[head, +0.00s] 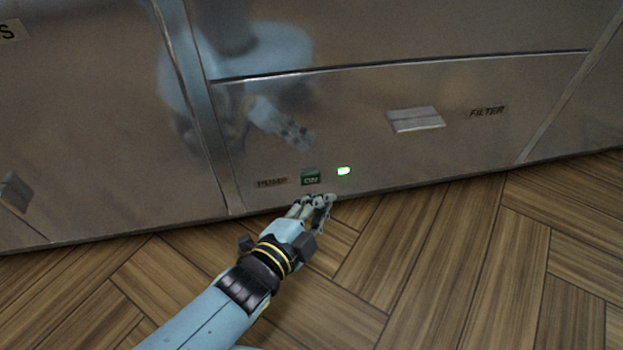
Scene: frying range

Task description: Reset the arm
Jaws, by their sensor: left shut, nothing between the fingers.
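My left gripper (322,203) is at the end of my light blue left arm, which comes in from the bottom left. Its fingers are shut with nothing between them. The fingertips are just below the green ON switch (311,177) in the picture, beside the word PUMP; I cannot tell whether they touch the panel. A green light (344,171) glows to the right of the switch. My right gripper is not in view.
The steel front (330,120) of the frying range fills the upper part, with a handle (415,119) by the word FILTER and another handle (15,192) at the far left. The wood floor (430,270) is clear.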

